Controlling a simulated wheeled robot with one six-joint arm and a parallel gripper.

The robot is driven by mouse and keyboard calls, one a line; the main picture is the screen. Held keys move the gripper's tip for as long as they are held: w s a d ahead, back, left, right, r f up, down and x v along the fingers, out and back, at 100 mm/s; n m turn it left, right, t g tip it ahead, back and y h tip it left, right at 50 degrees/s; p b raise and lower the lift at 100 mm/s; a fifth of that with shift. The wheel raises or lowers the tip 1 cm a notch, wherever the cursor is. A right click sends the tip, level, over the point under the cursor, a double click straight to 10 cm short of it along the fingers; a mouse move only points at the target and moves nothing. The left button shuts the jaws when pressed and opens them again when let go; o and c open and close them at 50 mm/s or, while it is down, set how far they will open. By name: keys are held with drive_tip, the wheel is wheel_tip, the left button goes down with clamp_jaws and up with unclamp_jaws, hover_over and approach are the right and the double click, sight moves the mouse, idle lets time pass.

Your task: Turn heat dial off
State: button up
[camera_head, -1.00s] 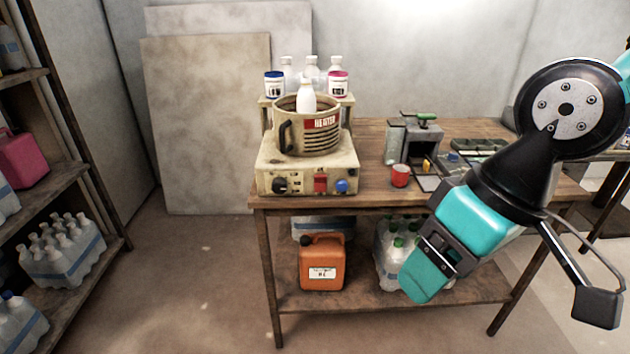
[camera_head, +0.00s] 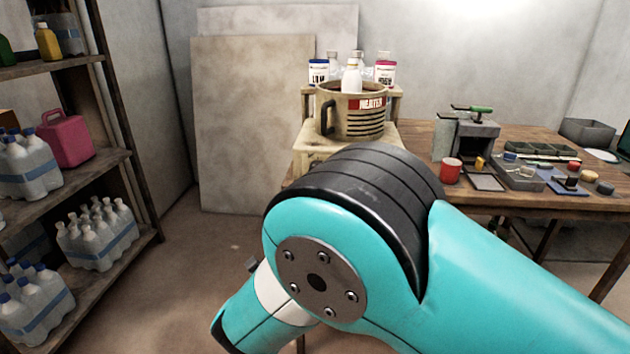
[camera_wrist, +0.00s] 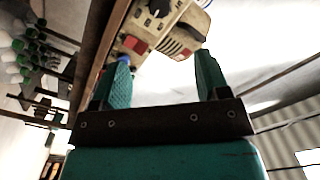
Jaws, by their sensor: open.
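The beige heater (camera_head: 312,145) stands on the left end of the wooden table, its pot labelled HEATER and holding a white bottle (camera_head: 352,80). My arm hides its front panel in the head view. In the wrist view the heater is turned on its side. Its dark dial (camera_wrist: 159,8) shows at the top edge, with a red switch (camera_wrist: 136,45) and a blue knob (camera_wrist: 124,60) nearer. My gripper (camera_wrist: 162,60) is open and empty, apart from the panel, with the dial beyond its fingertips. The dial's exact setting is too small to read.
Jars stand on a rack behind the pot. A grey device (camera_head: 466,135), a red cup (camera_head: 450,170) and small trays lie to the right on the table. A shelf (camera_head: 85,180) with bottle packs and a pink canister (camera_head: 67,138) stands left, with open floor between.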

drive_tip(key=w+p, duration=0.2)
drive_tip(key=w, duration=1.5)
drive_tip(key=shift+d, duration=0.4)
drive_tip(key=c, duration=0.9)
